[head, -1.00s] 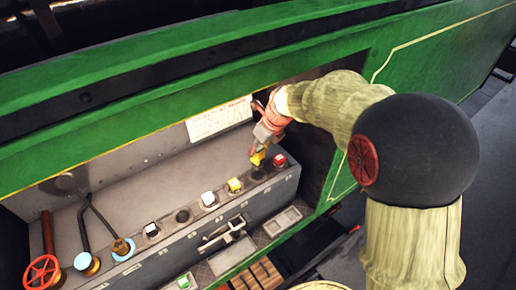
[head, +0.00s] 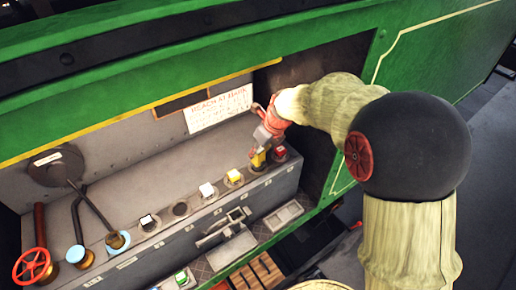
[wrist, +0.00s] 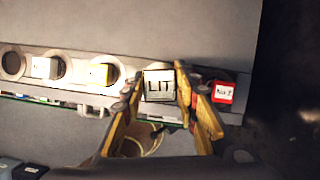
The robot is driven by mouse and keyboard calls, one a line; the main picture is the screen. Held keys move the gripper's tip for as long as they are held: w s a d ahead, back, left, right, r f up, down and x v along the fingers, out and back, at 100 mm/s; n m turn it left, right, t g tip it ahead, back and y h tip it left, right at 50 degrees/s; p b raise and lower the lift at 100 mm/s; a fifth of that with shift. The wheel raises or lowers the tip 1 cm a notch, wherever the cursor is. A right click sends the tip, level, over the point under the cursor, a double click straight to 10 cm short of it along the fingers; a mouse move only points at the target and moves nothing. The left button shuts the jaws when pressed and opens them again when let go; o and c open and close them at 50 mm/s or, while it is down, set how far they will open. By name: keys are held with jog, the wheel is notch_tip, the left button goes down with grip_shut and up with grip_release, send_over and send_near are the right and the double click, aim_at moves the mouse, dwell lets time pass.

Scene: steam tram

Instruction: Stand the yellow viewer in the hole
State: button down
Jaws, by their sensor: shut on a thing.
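My gripper (head: 259,156) is shut on a small block-like viewer marked LIT (wrist: 160,86). Its face looks cream with a dark edge in the wrist view. In the head view I see yellow at the fingertips, but cannot tell viewer from finger pads there. The held viewer is over or in a round collar of the row, between a yellow-topped piece (head: 234,177) and a red piece (head: 281,151). The viewer and fingers hide the hole under it, so I cannot tell how deep it sits. It looks about upright.
The grey console (head: 150,245) carries a white-topped piece (head: 207,190), an empty hole (head: 181,209) and a black-and-white piece (head: 147,222). Levers and a red handwheel (head: 31,266) stand at the left. A green panel (head: 200,60) rises behind.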

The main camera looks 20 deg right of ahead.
jog(key=shift+f, duration=0.15)
jog(key=c, duration=1.4)
grip_release()
jog(key=o, duration=0.4)
jog(key=o, duration=0.3)
jog(key=shift+o, duration=0.2)
jog(key=shift+r, duration=0.2)
jog(key=shift+r+p, duration=0.35)
jog(key=shift+p, duration=0.15)
jog(key=shift+r+p, duration=0.7)
jog(key=shift+r, duration=0.05)
